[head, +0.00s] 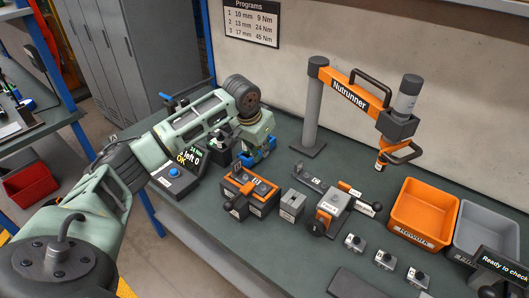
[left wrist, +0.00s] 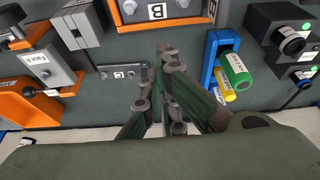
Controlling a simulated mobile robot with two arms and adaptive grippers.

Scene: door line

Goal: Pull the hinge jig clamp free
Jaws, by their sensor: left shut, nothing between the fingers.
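My left gripper (head: 258,155) is shut and empty above the bench, beside a blue holder (head: 243,158). In the left wrist view its fingertips (left wrist: 168,52) are together over bare bench, left of the blue holder (left wrist: 213,55). An orange-and-grey fixture (head: 331,203) with a black knob and a side lever stands to the right in the head view. A dark fixture with an orange top (head: 236,186) and a black knob stands nearer the gripper. I cannot tell for certain which carries the hinge jig clamp. My gripper touches neither. My right gripper is not in view.
A Nutrunner arm (head: 345,90) rises behind the fixtures. An orange Rework bin (head: 424,241) and a grey bin (head: 484,228) stand at the right. A small grey block (head: 292,203) and several small pieces are on the bench. A control box (head: 172,181) reads "OK".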

